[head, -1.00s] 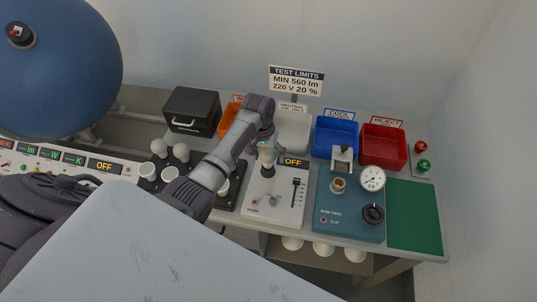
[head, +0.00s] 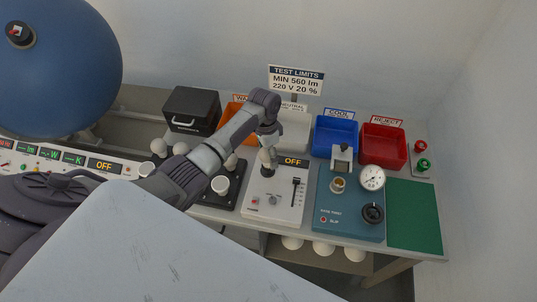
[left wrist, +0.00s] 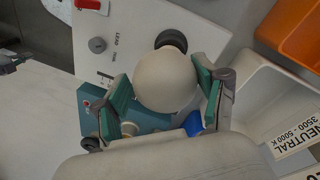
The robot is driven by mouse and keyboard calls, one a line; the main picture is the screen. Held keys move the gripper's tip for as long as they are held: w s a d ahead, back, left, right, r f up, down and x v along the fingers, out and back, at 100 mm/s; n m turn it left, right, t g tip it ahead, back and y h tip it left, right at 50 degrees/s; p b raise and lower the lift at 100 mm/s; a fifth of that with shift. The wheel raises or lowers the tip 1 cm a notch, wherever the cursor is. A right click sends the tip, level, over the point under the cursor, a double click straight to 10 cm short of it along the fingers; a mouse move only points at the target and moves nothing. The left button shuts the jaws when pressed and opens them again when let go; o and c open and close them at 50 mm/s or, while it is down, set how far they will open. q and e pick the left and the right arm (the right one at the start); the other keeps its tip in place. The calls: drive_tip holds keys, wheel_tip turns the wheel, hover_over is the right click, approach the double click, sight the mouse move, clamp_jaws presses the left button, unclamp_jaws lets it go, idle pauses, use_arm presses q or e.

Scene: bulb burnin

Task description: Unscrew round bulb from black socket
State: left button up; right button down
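The round white bulb (head: 266,158) stands upright in the black socket (head: 268,174) on the white test panel. In the left wrist view the bulb (left wrist: 166,80) fills the space between two green-padded fingers, with the dark socket (left wrist: 171,41) partly showing beyond it. My left gripper (head: 267,149) is above the bulb, pointing down, one finger on each side. The pads (left wrist: 165,90) look very close to the glass, with at most a thin gap; contact is hard to tell. My right gripper is not in view.
A display reading OFF (head: 293,161) and a slider (head: 295,190) are beside the socket. The blue tester (head: 335,212) stands to the right. Orange (head: 238,112), blue (head: 335,137) and red (head: 383,146) bins line the back. A black rack (head: 230,196) with bulbs is left.

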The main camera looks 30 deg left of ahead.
use_arm(q)
drive_tip(key=shift+f, duration=0.1)
drive_tip(key=c, duration=0.7)
drive_tip(key=n, duration=0.3)
drive_tip(key=shift+s+d, duration=0.1)
drive_tip(key=shift+s, duration=0.05)
drive_tip(key=shift+c, duration=0.2)
drive_tip(key=n, duration=0.3)
drive_tip(key=shift+f+n+t, duration=0.1)
drive_tip(key=shift+n+t, duration=0.2)
drive_tip(key=shift+t, duration=0.1)
drive_tip(key=n, duration=0.5)
drive_tip(key=shift+n+t, duration=0.3)
drive_tip(key=n, duration=0.5)
drive_tip(key=shift+d+n+t, duration=0.1)
drive_tip(key=shift+n+t, duration=0.3)
drive_tip(key=n, duration=0.5)
drive_tip(key=shift+y, duration=0.4)
drive_tip(key=o, duration=1)
drive_tip(key=shift+r, duration=0.2)
